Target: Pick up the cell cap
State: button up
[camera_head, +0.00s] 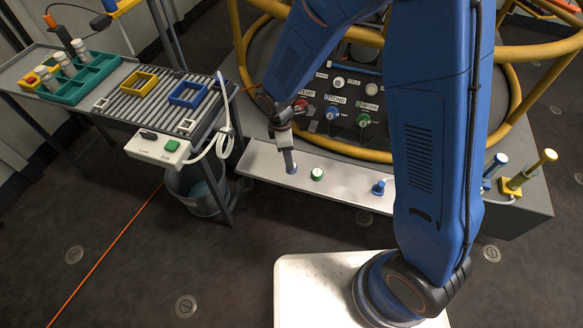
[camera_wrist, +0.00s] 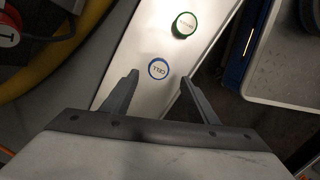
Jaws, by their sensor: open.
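The cell cap (camera_wrist: 158,68) is a small round cap with a blue rim and a white top lettered CELL. It sits on the pale shelf (camera_wrist: 128,82), which also shows in the head view (camera_head: 345,186). In the head view the blue-rimmed cap (camera_head: 292,169) is just under my gripper (camera_head: 289,160). In the wrist view my gripper (camera_wrist: 159,77) is open, with one finger on each side of the cap. Nothing is held. I cannot tell the exact height of the fingertips above the shelf.
A green-rimmed cap (camera_head: 316,174) stands close to the right of the cell cap. A blue fitting (camera_head: 379,187) lies farther right. Behind are a panel with red, blue and green plugs (camera_head: 331,113) and a yellow rail (camera_head: 340,152). A slatted bench (camera_head: 165,98) stands left.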

jog(key=shift+w+d+f, duration=0.1)
jog(key=shift+d+f, duration=0.1)
jog(key=shift+f, duration=1.2)
jog(key=shift+w+d+f, duration=0.1)
jog(key=shift+d+f, duration=0.05)
jog(key=shift+f, duration=1.25)
jog(key=c, duration=1.1)
